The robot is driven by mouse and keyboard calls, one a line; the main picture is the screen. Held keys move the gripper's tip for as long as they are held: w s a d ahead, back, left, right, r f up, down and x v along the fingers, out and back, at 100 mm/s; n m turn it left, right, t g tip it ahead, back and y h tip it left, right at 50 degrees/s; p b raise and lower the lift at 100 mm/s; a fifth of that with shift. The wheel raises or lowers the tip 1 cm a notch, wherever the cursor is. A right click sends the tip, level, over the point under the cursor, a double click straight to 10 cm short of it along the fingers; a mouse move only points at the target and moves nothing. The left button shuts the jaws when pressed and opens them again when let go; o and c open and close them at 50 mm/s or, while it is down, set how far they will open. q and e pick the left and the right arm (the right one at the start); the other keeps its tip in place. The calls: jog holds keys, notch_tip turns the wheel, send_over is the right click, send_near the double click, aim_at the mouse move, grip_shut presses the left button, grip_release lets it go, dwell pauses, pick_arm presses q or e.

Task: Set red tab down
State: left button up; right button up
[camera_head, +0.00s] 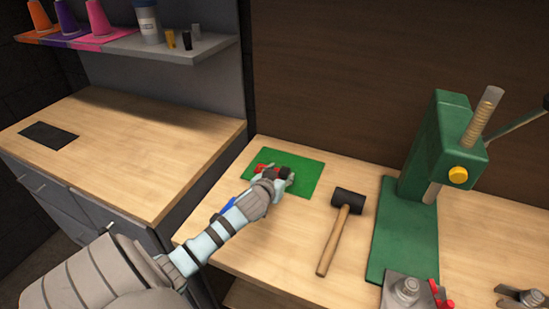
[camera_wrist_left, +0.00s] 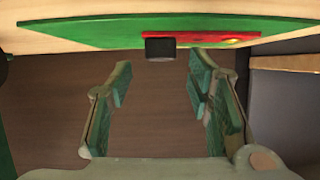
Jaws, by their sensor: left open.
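The red tab (camera_head: 262,168) lies on the green mat (camera_head: 310,164) on the workbench. In the left wrist view the tab (camera_wrist_left: 210,40) is a flat red strip with a small yellow spot, lying against the mat (camera_wrist_left: 90,35). A black block (camera_wrist_left: 160,48) is at one end of the strip; I cannot tell whether it is joined to it. My left gripper (camera_head: 284,175) is over the mat beside the tab and partly hides it. In the left wrist view its fingers (camera_wrist_left: 159,75) are apart with nothing held between them.
A black-headed mallet (camera_head: 340,225) lies right of the mat. A green press (camera_head: 440,150) stands farther right, with metal parts (camera_head: 406,289) near its base. A grey shelf (camera_head: 195,47) with cones and a cup hangs above the left counter (camera_head: 140,140).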

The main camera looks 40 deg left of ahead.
pick_arm(q)
jog(key=p+v, duration=0.2)
jog(key=v, duration=0.7)
jog(key=shift+s+d+r, duration=0.1)
jog(key=shift+s+r, duration=0.1)
jog(key=shift+s, duration=0.15)
jog(key=shift+w, duration=0.1)
